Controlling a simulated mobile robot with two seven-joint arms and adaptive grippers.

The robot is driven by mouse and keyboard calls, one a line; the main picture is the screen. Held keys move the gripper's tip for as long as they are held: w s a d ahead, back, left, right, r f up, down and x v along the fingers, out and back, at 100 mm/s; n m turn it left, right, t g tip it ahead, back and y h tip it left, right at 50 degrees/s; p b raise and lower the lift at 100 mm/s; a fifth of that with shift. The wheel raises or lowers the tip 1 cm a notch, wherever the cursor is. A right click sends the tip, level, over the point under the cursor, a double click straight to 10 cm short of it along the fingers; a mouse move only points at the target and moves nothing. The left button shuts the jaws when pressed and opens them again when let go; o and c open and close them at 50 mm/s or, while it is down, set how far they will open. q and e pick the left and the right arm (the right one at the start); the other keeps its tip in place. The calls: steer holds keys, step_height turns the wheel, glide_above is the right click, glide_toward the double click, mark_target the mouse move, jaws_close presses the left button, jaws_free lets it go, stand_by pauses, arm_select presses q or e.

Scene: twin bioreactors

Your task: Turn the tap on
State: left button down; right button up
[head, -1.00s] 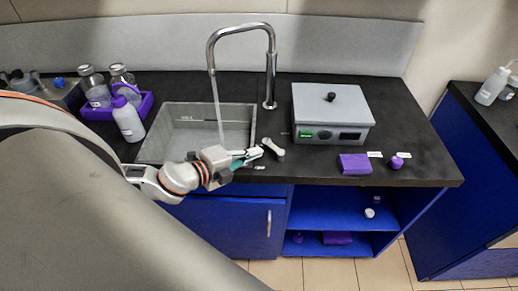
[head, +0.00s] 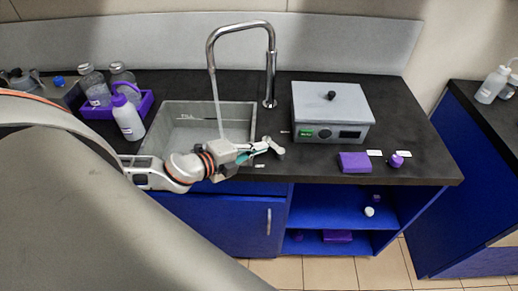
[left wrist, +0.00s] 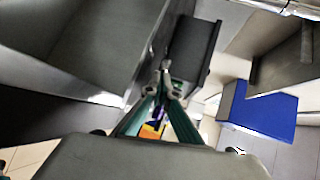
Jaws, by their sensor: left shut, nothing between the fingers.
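A thin pale line, looking like a stream of water (head: 218,112), runs from the spout down into the sink. A small grey lever (head: 277,150) sits on the counter at the sink's front right corner. My left gripper (head: 264,148) is shut and empty, its tips right beside the lever; I cannot tell whether they touch. In the left wrist view the left gripper's fingertips (left wrist: 169,88) are together. My right gripper is not in view.
A grey box device (head: 333,105) stands right of the sink. A purple block (head: 354,162) and a small purple bottle (head: 397,160) lie near the front edge. A white bottle (head: 128,118) and a purple tray (head: 147,103) with bottles stand left of the sink.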

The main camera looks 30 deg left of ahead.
mark_target(266, 139)
arm_select(q)
steer(key=shift+w+a+m+g+h+b, duration=0.15)
steer(key=shift+w+m+g+h+b, duration=0.2)
steer(key=shift+m+h+b, duration=0.3)
steer(key=shift+w+a+f+m+g+h+b, duration=0.15)
steer(key=shift+w+m+g+h+b, duration=0.15)
steer(key=shift+m+h+b, duration=0.35)
steer(key=w+m+g+h+b, duration=0.1)
steer(key=m+g+h+b, duration=0.1)
steer(key=b, duration=0.1)
steer(key=shift+w+a+f+h, duration=0.1)
steer(key=shift+w+h, duration=0.2)
steer(key=shift+w, duration=0.05)
steer(key=shift+w+m+h+b, duration=0.15)
steer(key=shift+m+h+b, duration=0.25)
steer(key=shift+m, duration=0.1)
steer(key=shift+r+g, duration=0.2)
steer(key=shift+g, duration=0.05)
steer(key=shift+w+d+r, duration=0.1)
steer(key=shift+w+d, duration=0.1)
steer(key=shift+w, duration=0.15)
steer(key=shift+a, duration=0.1)
